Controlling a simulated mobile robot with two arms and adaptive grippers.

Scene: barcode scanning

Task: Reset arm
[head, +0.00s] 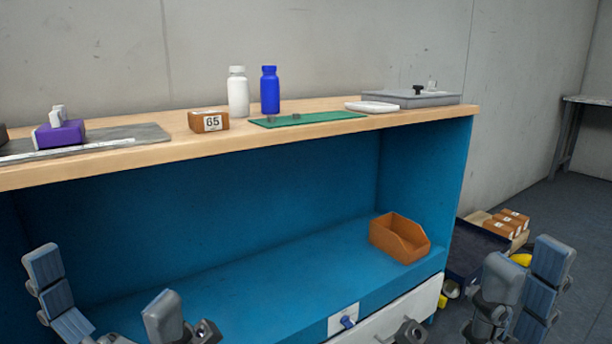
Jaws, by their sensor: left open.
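My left gripper (105,290) is at the bottom left, in front of the blue bench's open lower space. Its two fingers stand wide apart with nothing between them. My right gripper (527,276) is at the bottom right, past the bench's right end and over the floor there. Its two fingers look close together from this angle, and no held thing shows. How far they are parted is unclear. Both grippers are low in the picture, below the wooden bench top (190,146).
On the bench top stand a brown box marked 65 (209,121), a white bottle (238,94), a blue bottle (270,91) and a purple object (60,134). An orange bin (399,237) sits on the lower shelf. Brown boxes (505,223) lie beyond the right gripper.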

